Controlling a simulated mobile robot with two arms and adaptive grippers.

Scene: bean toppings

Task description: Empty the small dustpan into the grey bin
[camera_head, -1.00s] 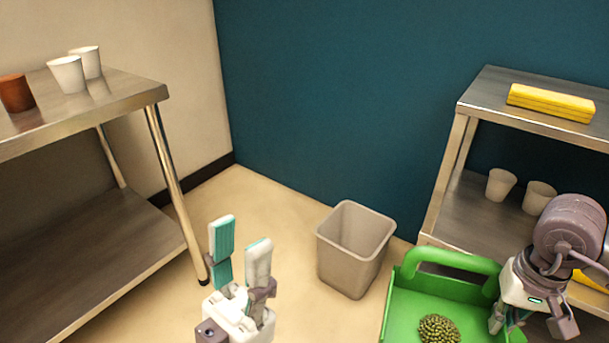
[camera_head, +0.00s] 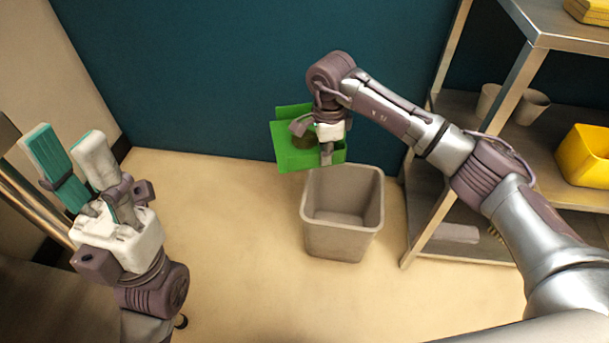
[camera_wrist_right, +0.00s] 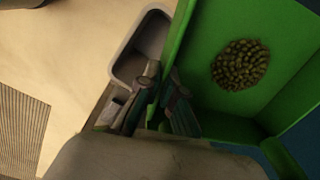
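The green dustpan (camera_head: 292,158) is held up near the back rim of the grey bin (camera_head: 343,238), slightly to its left in the head view. In the right wrist view the dustpan (camera_wrist_right: 215,22) still holds a heap of green beans (camera_wrist_right: 240,65) on its floor. My right gripper (camera_head: 327,150) is shut on the dustpan's edge; its fingers (camera_wrist_right: 161,84) also show in the right wrist view. The bin stands on the floor, its visible inside empty, and it also shows in the right wrist view (camera_wrist_right: 122,68). My left gripper (camera_head: 68,150) is open and empty at the left.
A metal shelf unit (camera_head: 530,28) stands at the right with cups (camera_head: 531,106) and a yellow bin (camera_head: 585,158). The teal wall (camera_head: 230,70) is close behind the dustpan. Floor (camera_head: 240,250) between the left gripper and the bin is clear.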

